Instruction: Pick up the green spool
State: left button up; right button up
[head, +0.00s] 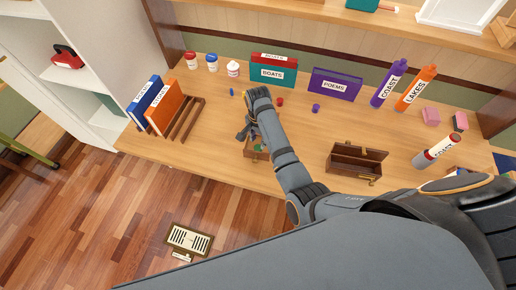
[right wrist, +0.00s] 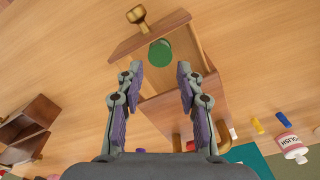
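The green spool (right wrist: 160,52) shows in the right wrist view as a short green cylinder inside an open wooden drawer (right wrist: 180,36) with a brass knob. My right gripper (right wrist: 160,70) is open, with one finger on each side in the picture and nothing between them. The spool lies just beyond the fingertips; how far below them it is I cannot tell. In the head view my right gripper (head: 246,132) is over the small wooden drawer box (head: 252,154) at the table's front edge, and my arm hides much of it. My left gripper is not in view.
An open wooden box (head: 357,160) stands to the right on the table. Boats (head: 272,73) and poems (head: 336,84) books, bottles and jars stand along the back. Small blue, red and purple pieces lie near my arm. A wooden rack (head: 182,120) holds books at left.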

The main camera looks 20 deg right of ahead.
aim_at(258, 148)
jog(key=shift+w+f, duration=0.15)
jog(key=shift+f, duration=0.2)
jog(key=shift+w+f, duration=0.1)
jog(key=f, duration=0.3)
jog(key=f+p, duration=0.1)
jog(key=shift+s+f, duration=0.3)
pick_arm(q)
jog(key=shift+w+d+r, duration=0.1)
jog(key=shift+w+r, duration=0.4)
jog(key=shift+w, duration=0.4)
pick_arm(e)
jog(key=shift+w+f, duration=0.1)
jog(key=shift+f, duration=0.1)
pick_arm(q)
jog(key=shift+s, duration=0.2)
pick_arm(e)
jog(key=c, duration=0.5)
